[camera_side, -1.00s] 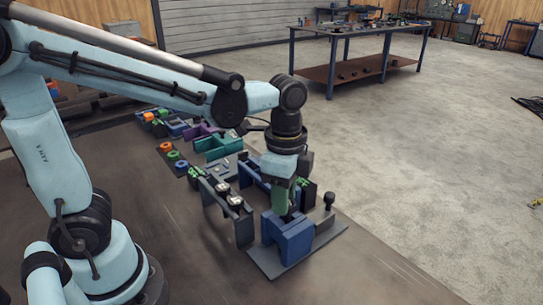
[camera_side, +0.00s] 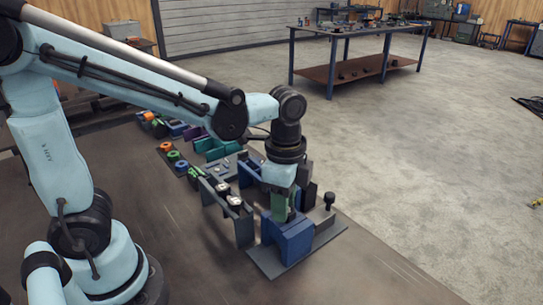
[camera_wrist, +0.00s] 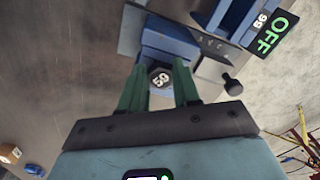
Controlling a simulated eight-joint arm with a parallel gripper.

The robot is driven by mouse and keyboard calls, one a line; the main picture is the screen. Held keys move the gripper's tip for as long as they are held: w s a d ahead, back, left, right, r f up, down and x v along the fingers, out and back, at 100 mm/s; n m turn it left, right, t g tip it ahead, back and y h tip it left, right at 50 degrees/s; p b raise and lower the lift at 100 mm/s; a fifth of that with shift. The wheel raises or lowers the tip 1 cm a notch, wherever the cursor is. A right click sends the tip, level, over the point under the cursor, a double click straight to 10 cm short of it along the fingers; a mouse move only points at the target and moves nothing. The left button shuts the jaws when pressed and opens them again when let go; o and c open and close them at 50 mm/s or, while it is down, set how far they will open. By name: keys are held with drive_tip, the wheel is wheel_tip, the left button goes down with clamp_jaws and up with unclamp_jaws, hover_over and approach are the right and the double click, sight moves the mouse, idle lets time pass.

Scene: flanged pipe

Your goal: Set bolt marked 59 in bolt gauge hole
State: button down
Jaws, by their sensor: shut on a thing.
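The bolt marked 59 (camera_wrist: 159,78) shows in the wrist view as a round dark head with a white number, between the two green fingers of my gripper (camera_wrist: 160,92). My gripper is shut on this bolt. In the side view my gripper (camera_side: 281,208) points down at the blue block of the gauge (camera_side: 287,240), with its fingertips at the block's top. The blue block also shows just beyond the bolt in the wrist view (camera_wrist: 168,42). The bolt's shank and the hole are hidden, so I cannot tell how deep the bolt sits.
A black knob (camera_side: 329,199) stands right of the block on the grey base plate (camera_side: 325,239). A dark stand (camera_side: 240,222) with bolts is to the left. A sign reading OFF (camera_wrist: 273,33) is beside a 56 label. Bare tabletop lies in front.

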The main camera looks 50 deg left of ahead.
idle(0.4)
drive_tip(key=shift+c, duration=1.7)
unclamp_jaws()
drive_tip(key=shift+r, duration=3.45)
drive_tip(key=s+a+f+n+t, duration=0.2)
drive_tip(key=a+n+t, duration=0.5)
drive_tip(key=n, duration=0.5)
drive_tip(key=shift+a+f, duration=0.15)
drive_tip(key=shift+f, duration=0.5)
